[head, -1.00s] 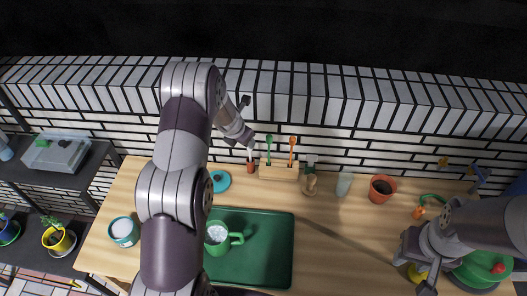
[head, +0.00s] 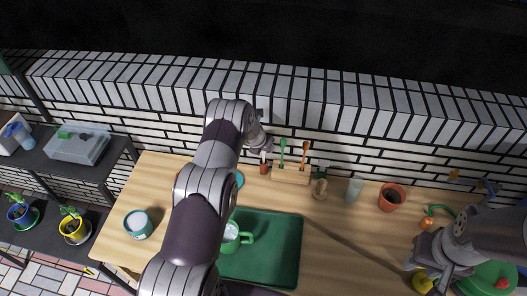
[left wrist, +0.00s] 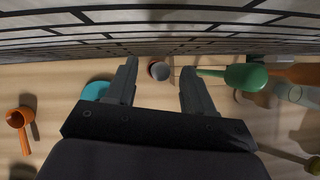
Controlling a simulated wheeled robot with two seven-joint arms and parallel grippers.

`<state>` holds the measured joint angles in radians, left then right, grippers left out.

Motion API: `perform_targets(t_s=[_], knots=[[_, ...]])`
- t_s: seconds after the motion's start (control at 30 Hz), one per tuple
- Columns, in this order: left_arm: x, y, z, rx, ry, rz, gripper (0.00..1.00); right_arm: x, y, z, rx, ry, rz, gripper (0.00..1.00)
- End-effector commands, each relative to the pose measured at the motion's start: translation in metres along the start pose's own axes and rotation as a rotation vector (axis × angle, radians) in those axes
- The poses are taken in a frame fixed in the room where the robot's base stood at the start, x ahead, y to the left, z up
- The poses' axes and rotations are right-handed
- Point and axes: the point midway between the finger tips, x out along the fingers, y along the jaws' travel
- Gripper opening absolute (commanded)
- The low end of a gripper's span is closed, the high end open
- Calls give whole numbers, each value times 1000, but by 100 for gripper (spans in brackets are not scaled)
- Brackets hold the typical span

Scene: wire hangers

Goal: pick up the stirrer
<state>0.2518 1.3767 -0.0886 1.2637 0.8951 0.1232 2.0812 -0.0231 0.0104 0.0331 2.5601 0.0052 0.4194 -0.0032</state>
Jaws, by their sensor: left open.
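A thin pale stick with a grey rounded top rises from a small red holder (head: 264,169) by the wall; it looks like the stirrer, though I cannot be sure. In the left wrist view its grey top (left wrist: 161,71) shows end-on between the fingertips. My left gripper (left wrist: 158,78) is open, with a finger on either side of the top, apart from it. In the head view my left arm hides most of that gripper. My right gripper (head: 425,274) looks open at the right, above a yellow thing (head: 421,284).
Close to the right, a wooden block (head: 290,176) holds a green utensil (head: 282,150) and an orange utensil (head: 304,155). The green one (left wrist: 245,77) lies just beyond the right finger in the wrist view. A green tray (head: 270,265) carries a green mug (head: 231,238).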

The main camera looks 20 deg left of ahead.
Motion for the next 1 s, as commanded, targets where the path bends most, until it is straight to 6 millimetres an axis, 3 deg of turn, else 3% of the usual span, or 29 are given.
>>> perform_targets(t_s=[0.17, 0.4, 0.57, 0.87, 1.0], knots=[[17, -1, 0, 0, 0, -1, 53, -7, 0, -1, 0, -1, 0, 40], [20, 0, 0, 0, -1, 0, 53, -6, 0, -1, 0, -1, 0, 40], [20, 0, 0, 0, -1, 0, 1, -6, 0, -1, 0, -1, 0, 40], [18, 0, 2, 0, -1, 0, 0, -6, 0, -1, 0, 0, 0, 40], [-1, 0, 13, 1, -4, 1, 0, 1, 0, 0, 0, 0, 0, 40]])
